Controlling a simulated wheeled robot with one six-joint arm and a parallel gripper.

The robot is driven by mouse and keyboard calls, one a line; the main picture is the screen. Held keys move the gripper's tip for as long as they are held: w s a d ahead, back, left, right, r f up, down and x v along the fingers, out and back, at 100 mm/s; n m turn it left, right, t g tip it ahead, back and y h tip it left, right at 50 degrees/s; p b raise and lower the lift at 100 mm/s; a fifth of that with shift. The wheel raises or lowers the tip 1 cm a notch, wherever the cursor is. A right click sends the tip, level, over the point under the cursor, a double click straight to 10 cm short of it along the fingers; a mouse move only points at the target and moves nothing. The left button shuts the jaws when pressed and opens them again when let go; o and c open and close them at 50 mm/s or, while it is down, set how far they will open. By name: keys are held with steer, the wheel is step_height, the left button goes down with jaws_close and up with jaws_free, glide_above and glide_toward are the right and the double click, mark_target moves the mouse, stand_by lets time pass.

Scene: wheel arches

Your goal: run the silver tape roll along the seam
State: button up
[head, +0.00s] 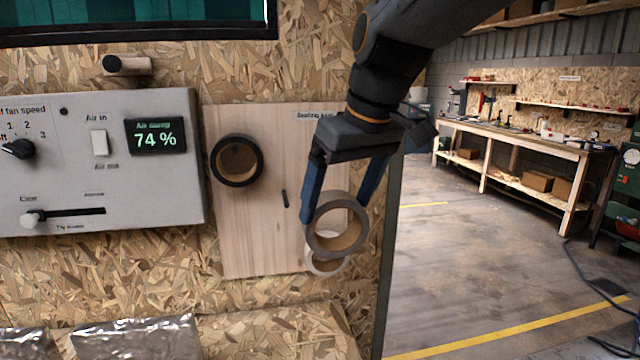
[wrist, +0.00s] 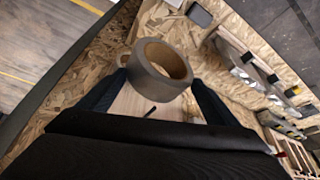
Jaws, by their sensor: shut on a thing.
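My gripper (head: 335,212) points down in front of a pale wooden board (head: 255,250), shut on the silver tape roll (head: 336,199), a grey ring with a brown core. Its blue fingers lie on either side of the roll. In the wrist view the silver tape roll (wrist: 150,88) sits between the fingertips of my gripper (wrist: 160,80), its hole facing the camera. In the head view the roll overlaps a white roll (head: 327,267) low on the board; I cannot tell the gap between them. I cannot make out which line is the seam.
A black roll (head: 222,165) hangs on the board, with a bare dark peg (head: 285,198) to its right. A grey control panel (head: 100,185) is at the left. Shiny bags (head: 137,338) lie below. Open floor (head: 460,270) and a workbench (head: 515,140) are beyond the wall's right edge.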

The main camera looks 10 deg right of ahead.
steer(key=shift+s+r+p, duration=0.15)
steer(key=shift+s+p, duration=1.05)
steer(key=shift+p, duration=1)
steer(key=s+p, duration=0.4)
steer(key=p, duration=0.2)
steer(key=shift+s, duration=0.35)
steer(key=shift+f, duration=0.3)
